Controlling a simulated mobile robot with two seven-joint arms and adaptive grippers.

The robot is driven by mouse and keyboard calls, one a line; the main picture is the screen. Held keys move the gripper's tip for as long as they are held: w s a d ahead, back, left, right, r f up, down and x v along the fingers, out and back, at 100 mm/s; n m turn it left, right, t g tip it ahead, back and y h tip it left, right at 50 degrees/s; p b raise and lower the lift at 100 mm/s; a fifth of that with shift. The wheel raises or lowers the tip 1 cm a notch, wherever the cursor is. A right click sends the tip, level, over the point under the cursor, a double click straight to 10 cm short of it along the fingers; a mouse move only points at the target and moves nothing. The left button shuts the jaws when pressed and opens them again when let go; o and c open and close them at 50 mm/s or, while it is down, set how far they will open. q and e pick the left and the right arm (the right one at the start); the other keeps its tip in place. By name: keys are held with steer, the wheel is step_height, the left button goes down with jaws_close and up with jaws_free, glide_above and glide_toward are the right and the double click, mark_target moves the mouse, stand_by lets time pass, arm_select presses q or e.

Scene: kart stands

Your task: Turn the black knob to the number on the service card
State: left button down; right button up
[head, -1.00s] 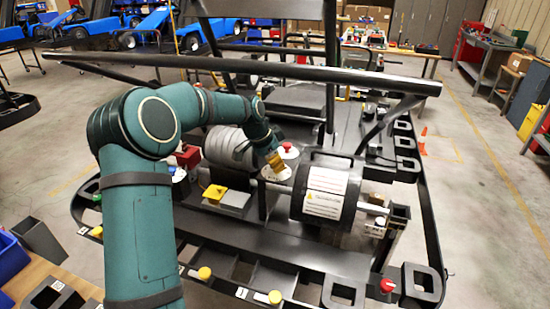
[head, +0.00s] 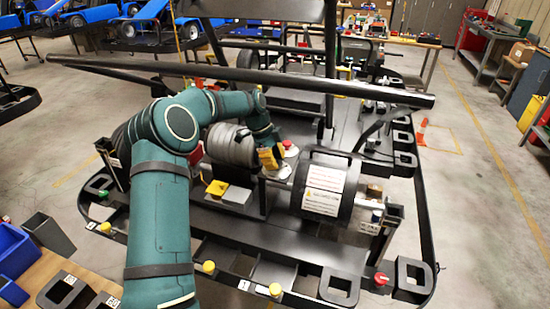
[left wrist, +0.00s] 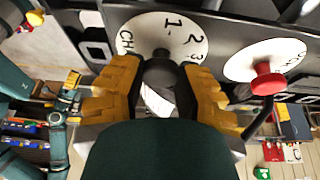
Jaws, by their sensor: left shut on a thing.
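The black knob (left wrist: 161,72) sits on a white dial (left wrist: 185,25) marked CH, 1, 2 and 3 in the left wrist view. My left gripper (left wrist: 163,88) is shut on this knob, a yellow finger on each side. In the head view my left gripper (head: 270,158) is over the kart's middle and hides the knob. The knob's pointer is hard to make out, so I cannot tell its number. I cannot pick out the service card. What looks like my right gripper (left wrist: 72,82) is small at the left of the left wrist view, its fingers unclear.
A red knob (left wrist: 267,82) on a second white dial stands close beside. A long black bar (head: 300,85) crosses above.

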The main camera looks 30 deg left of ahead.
arm_select(q)
steer(key=shift+s+d+f+m, duration=0.1)
steer(key=shift+d+f+m, duration=0.1)
steer(key=shift+f+m, duration=0.1)
stand_by(0.4)
steer(key=c, duration=0.5)
jaws_free()
steer(key=shift+c, duration=0.2)
steer(key=shift+r, duration=0.15)
steer(key=shift+a, duration=0.1)
steer(key=shift+a+r, duration=0.1)
steer(key=shift+r, duration=0.15)
steer(key=shift+v, duration=1.15)
steer(key=a, duration=1.2)
steer(key=shift+s, duration=0.4)
